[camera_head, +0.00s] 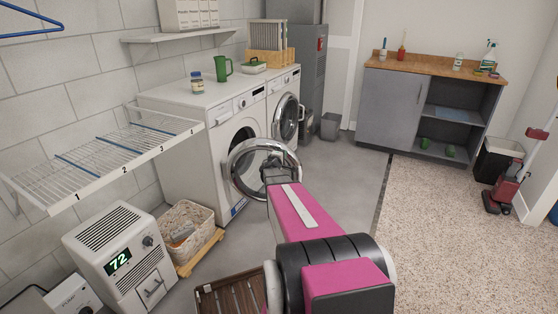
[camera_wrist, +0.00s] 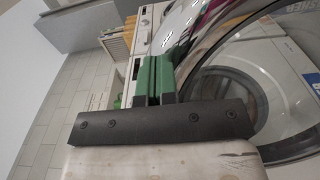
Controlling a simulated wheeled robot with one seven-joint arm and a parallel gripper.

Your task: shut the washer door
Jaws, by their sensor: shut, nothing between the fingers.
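Two white front-loading machines stand side by side against the left wall. The nearer washer (camera_head: 189,137) has its round, chrome-rimmed glass door (camera_head: 253,167) swung open toward me, and its drum opening shows behind. My arm reaches forward to this door, and my gripper (camera_head: 281,163) is at the door's right side in the head view. In the wrist view, my gripper's green fingers (camera_wrist: 155,78) are together with nothing between them, beside the door's rim (camera_wrist: 207,58). Whether they touch the rim I cannot tell. The farther machine's door (camera_head: 287,118) appears ajar or shut; I cannot tell.
A wire drying rack (camera_head: 110,152) juts from the left wall. A wicker basket (camera_head: 190,235), a dehumidifier (camera_head: 120,255) and a brown slatted item (camera_head: 232,296) stand near the washer's front. Grey floor (camera_head: 340,180) is free to the right.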

